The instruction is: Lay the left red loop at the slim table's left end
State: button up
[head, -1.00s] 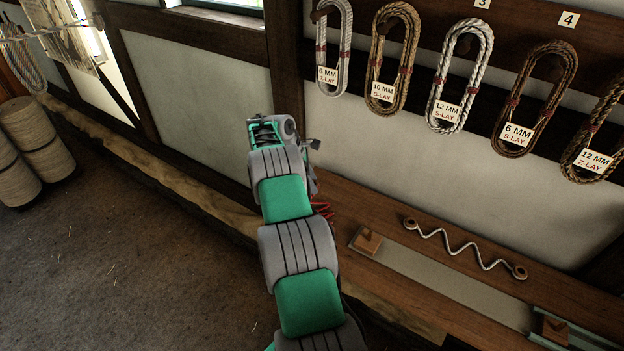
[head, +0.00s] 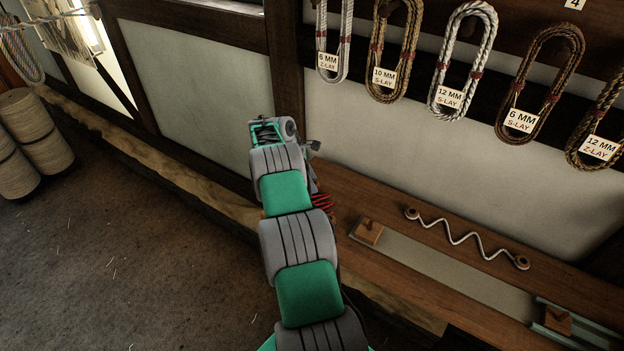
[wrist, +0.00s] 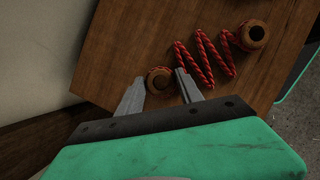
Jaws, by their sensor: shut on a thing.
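A red rope (wrist: 205,62) lies in a zigzag on the brown slim table (wrist: 130,40) in the wrist view, with a round wooden piece at each end. The left red loop (wrist: 160,72) is around the wooden end piece nearer my gripper. My gripper (wrist: 160,79) is shut on this end, with one finger on each side. The other wooden end piece (wrist: 253,35) is at the upper right. The table's near end is partly hidden by my gripper. In the head view, part of the red rope (head: 322,203) shows beside my arm, which hides my fingers.
A white zigzag rope (head: 468,239) lies on the long wooden table in the head view, near a wooden block (head: 367,232). Labelled rope coils (head: 394,45) hang on the wall above. Twine spools (head: 40,140) stand on the floor at far left.

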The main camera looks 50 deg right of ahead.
jog(key=shift+f, duration=0.4)
jog(key=o, duration=1.1)
jog(key=shift+c, duration=0.2)
jog(key=shift+r, duration=0.1)
jog(key=v, duration=0.7)
jog(key=shift+r, duration=0.25)
jog(key=shift+w+a, duration=0.1)
jog(key=shift+w, duration=0.05)
